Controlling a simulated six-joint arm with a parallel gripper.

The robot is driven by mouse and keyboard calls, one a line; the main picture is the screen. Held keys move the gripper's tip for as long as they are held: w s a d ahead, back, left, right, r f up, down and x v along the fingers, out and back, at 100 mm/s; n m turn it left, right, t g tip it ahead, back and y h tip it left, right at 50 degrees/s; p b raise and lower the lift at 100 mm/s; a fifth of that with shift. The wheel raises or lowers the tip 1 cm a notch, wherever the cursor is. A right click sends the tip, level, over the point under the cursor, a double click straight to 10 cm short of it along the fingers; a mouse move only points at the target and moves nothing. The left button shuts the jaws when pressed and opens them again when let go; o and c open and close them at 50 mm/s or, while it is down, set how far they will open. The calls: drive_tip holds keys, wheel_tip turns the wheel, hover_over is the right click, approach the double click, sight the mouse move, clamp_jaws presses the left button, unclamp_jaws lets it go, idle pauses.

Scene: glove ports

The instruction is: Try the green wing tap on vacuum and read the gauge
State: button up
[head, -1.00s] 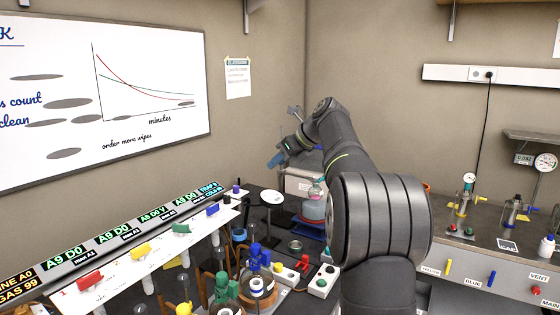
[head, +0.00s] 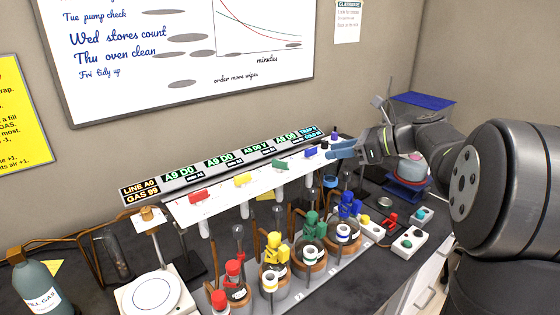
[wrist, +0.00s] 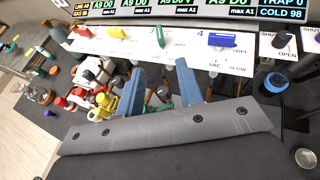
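The green wing tap (head: 278,165) sits on the white sloping rail (head: 232,188), third from the left, between the yellow tap (head: 243,180) and the blue tap (head: 310,152). My gripper (head: 342,150) is at the rail's right end, right of the green tap and apart from it. In the wrist view its two blue fingers (wrist: 158,68) are spread with nothing between them; the green tap (wrist: 158,38) shows beyond the tips, beside the number 3. Small display panels (head: 253,147) run above the taps, reading like A9 D0. The dial gauge is not in view now.
A red tap (head: 198,197) is at the rail's left. Below stand several flasks with coloured clips, such as a green clip (head: 312,226). A balance (head: 150,292) and fill gas bottle (head: 35,282) are at the left. A switch box (head: 409,242) is at the right.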

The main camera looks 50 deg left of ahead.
sight(280, 161)
drive_tip(key=x, duration=1.7)
drive_tip(key=shift+s+a, duration=0.15)
clamp_jaws()
